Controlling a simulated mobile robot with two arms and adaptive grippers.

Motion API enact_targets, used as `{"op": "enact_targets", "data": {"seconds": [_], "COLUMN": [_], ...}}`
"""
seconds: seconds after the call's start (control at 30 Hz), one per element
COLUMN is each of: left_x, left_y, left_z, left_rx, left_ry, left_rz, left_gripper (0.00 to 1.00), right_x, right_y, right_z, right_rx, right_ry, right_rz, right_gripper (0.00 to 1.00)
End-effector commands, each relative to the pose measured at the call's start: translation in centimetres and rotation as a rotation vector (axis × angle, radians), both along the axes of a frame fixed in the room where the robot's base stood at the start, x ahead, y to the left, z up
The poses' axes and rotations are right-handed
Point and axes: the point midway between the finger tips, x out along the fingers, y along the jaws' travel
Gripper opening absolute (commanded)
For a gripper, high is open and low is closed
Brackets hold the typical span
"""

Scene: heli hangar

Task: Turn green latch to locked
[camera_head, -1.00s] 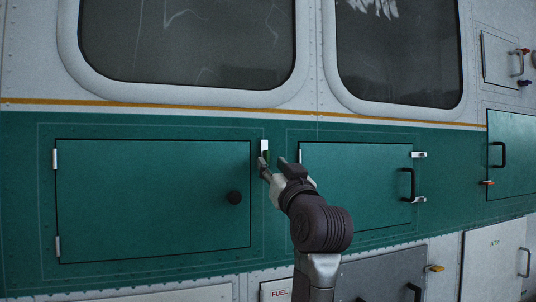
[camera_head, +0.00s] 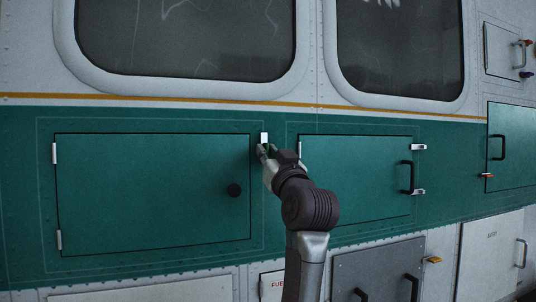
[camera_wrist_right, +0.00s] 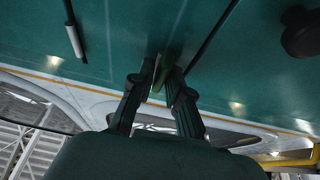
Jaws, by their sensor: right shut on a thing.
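The green latch (camera_wrist_right: 163,68) shows in the right wrist view between the fingertips of my right gripper (camera_wrist_right: 158,78). The fingers are shut on it from both sides. In the head view my right gripper (camera_head: 266,152) is at the latch's silver plate (camera_head: 264,138), between the two green doors, and hides most of the latch. The large left door (camera_head: 150,190) has a round black knob (camera_head: 234,190) and lies flush with the panel. My left gripper is not in view.
The right green door (camera_head: 355,178) has a black handle (camera_head: 407,177) and two silver latches at its right edge. A grey door (camera_head: 375,270) with black handles is below. Two windows (camera_head: 185,35) are above. The panel left of my arm is unobstructed.

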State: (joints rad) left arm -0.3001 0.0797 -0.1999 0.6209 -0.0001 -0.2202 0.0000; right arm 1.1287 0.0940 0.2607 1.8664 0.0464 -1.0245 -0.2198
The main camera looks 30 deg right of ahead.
Motion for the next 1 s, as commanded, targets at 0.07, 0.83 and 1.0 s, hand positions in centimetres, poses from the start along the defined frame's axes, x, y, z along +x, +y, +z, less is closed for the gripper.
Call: {"op": "enact_targets", "data": {"seconds": [0.07,0.83,1.0], "left_x": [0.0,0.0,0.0], "left_y": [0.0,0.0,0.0], "left_z": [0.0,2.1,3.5], "left_rx": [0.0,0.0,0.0], "left_ry": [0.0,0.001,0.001], "left_rz": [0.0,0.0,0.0], "left_gripper": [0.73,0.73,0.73], "right_x": [0.0,0.0,0.0], "right_y": [0.0,-0.2,-0.2], "right_z": [0.0,0.2,0.2], "right_rx": [-0.005,-0.51,-0.666], "right_ry": [0.002,0.13,0.169], "right_rz": [0.0,-0.005,-0.003], "right_gripper": [0.0,0.0,0.0]}}
